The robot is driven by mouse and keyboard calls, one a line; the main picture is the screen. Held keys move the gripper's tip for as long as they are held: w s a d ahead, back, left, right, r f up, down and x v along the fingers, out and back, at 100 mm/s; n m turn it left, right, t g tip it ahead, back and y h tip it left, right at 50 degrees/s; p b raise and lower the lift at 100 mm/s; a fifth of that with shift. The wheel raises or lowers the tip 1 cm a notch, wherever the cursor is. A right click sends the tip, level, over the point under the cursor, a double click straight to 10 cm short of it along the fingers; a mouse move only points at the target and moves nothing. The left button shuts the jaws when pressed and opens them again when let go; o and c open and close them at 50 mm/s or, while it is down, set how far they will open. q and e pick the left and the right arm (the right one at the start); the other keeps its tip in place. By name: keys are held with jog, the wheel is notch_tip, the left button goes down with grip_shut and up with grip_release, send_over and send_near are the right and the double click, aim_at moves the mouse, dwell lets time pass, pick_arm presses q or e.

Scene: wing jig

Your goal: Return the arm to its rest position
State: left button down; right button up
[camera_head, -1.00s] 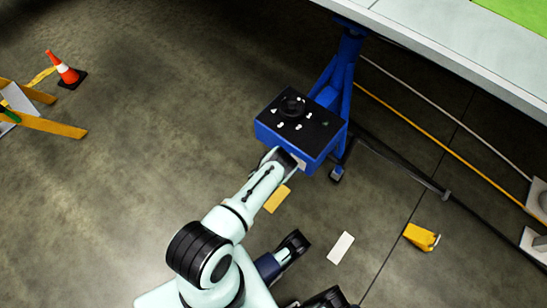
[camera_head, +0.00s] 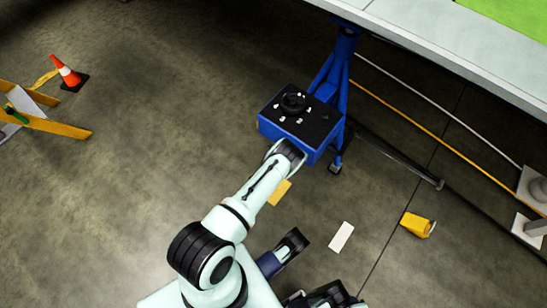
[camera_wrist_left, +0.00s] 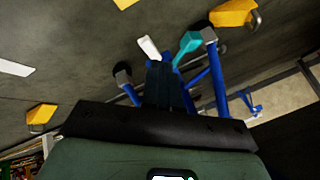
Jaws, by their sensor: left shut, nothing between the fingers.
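My left arm comes up from the bottom of the head view. Its left gripper (camera_head: 293,152) is at the near side of a blue box with a black top (camera_head: 300,118). The fingertips are small and partly lost against the box, and I cannot tell whether they touch it. The gripper is shut and empty. In the left wrist view a dark green and black body fills the bottom, with a teal piece (camera_wrist_left: 188,44) and a white piece (camera_wrist_left: 148,46) beyond it.
A blue stand (camera_head: 338,75) on casters is beside the box, under the edge of a grey table (camera_head: 440,50). A yellow block (camera_head: 416,225) and a white strip (camera_head: 341,237) lie on the floor. An orange cone (camera_head: 66,72) stands at the left.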

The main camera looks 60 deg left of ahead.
pick_arm(q)
jog(key=shift+s+d+r, duration=0.2)
jog(key=shift+s+r, duration=0.1)
jog(key=shift+r, duration=0.1)
pick_arm(e)
jog(key=shift+s+a+r, duration=0.2)
jog(key=shift+s, duration=0.2)
